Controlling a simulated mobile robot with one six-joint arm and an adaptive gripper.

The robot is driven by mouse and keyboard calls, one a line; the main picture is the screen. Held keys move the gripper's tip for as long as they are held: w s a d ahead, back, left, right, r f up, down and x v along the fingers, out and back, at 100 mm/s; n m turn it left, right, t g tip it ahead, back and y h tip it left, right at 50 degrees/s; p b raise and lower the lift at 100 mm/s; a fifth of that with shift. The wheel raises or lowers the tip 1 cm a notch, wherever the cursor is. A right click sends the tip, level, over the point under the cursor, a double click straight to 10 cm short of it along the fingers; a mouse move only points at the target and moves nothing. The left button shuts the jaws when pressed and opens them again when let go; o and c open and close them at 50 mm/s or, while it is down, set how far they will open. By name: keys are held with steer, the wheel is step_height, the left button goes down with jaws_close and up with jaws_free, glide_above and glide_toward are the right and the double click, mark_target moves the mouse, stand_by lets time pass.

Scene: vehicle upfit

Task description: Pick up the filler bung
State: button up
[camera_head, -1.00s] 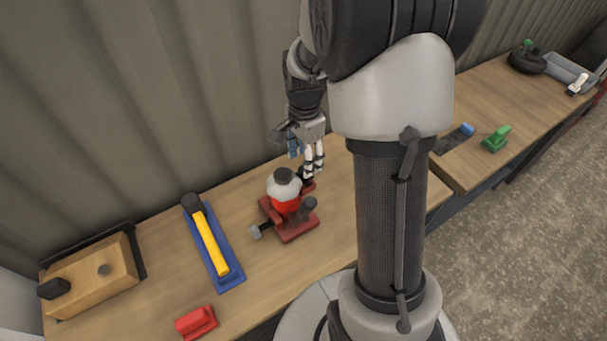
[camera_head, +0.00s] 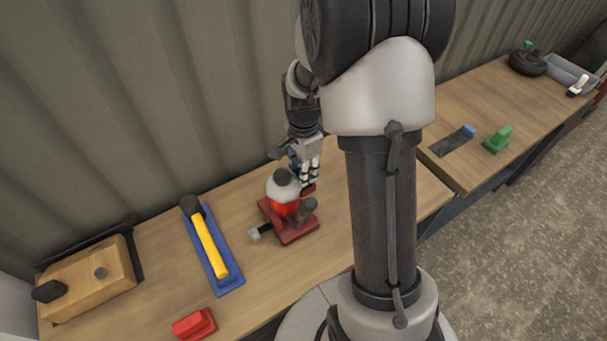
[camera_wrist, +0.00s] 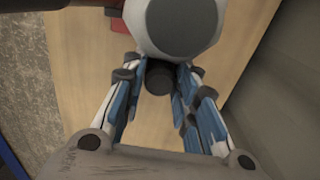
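A dark round knob, which looks like the filler bung (camera_wrist: 159,78), sits between the fingertips of my gripper (camera_wrist: 160,73) in the wrist view. A narrow gap shows on each side of it, so the fingers look open around it and apart from it. In the head view my gripper (camera_head: 309,177) points down just behind a red and white vessel (camera_head: 284,191), and its fingers hide the bung there. The vessel has a dark cap and stands on a red base (camera_head: 293,234).
A yellow-handled tool (camera_head: 209,245) lies on a blue tray (camera_head: 231,281) left of the vessel. A wooden block (camera_head: 95,278) and a red piece (camera_head: 194,324) are further left. A green piece (camera_head: 497,139) is on the right bench. The corrugated wall (camera_head: 150,100) rises close behind.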

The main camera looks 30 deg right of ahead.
steer(key=c, duration=0.5)
steer(key=shift+r, duration=0.1)
